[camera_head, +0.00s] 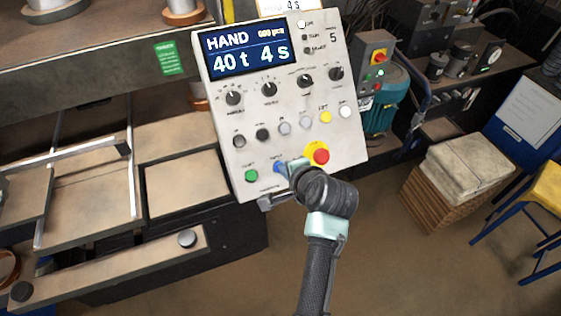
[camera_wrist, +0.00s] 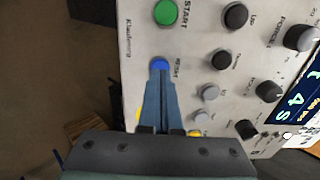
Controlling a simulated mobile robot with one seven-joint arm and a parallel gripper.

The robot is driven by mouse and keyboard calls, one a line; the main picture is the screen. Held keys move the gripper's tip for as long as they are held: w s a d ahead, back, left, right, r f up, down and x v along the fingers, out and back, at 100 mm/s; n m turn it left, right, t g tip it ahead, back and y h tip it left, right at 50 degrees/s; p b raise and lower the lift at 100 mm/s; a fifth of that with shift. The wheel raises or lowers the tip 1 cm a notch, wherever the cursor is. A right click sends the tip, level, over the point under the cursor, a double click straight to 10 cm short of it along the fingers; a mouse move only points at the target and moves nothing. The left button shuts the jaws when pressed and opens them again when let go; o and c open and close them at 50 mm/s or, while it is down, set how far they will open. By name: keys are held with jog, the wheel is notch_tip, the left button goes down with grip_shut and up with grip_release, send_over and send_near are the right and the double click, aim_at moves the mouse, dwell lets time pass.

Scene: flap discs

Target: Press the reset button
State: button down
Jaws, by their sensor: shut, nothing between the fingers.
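The blue reset button (camera_head: 279,168) sits in the bottom row of the light grey control panel (camera_head: 222,113), between the green start button and the red emergency stop. It also shows in the wrist view (camera_wrist: 160,64), with its label beside it. My gripper (camera_head: 287,169) is shut and empty, its fingertips right at the blue button. In the wrist view my closed fingers (camera_wrist: 158,76) reach the button's near edge and hide part of it. I cannot tell whether they touch it or whether it is pushed in.
The green start button (camera_head: 251,175) is left of the reset button. A red emergency stop (camera_head: 320,154) on a yellow base is close on the right, near my wrist. Knobs and a lit display (camera_head: 250,49) are above. A press table (camera_head: 187,183) stands at left.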

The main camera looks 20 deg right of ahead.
jog(key=p+v, duration=0.5)
jog(key=v, duration=0.1)
jog(key=shift+s+r, duration=0.15)
dwell(0.7)
jog(key=w+a+r+n+t+h+b, duration=0.1)
jog(key=w+a+r+n+t+b, duration=0.15)
jog(key=r, duration=0.55)
jog(key=w+a+r+n+t+b, duration=0.2)
jog(key=r+n+t, duration=0.1)
jog(key=r, duration=0.5)
jog(key=w+a+r+n+t+h+b, duration=0.1)
jog(key=w+a+r+n+t+b, duration=0.15)
jog(key=r, duration=0.55)
jog(key=s+a+r+n+t+b, duration=0.2)
jog(key=s+a+r+n+t, duration=0.2)
jog(key=s+r, duration=0.4)
jog(key=s+a+r+n+t+y+b, duration=0.1)
jog(key=s+a+r+n+t+b, duration=0.1)
jog(key=s+a+r+n+t, duration=0.3)
jog(key=s+r, duration=0.4)
jog(key=r, duration=0.5)
jog(key=shift+a+r+n+y+b, duration=0.2)
jog(key=shift+n+y+b, duration=0.1)
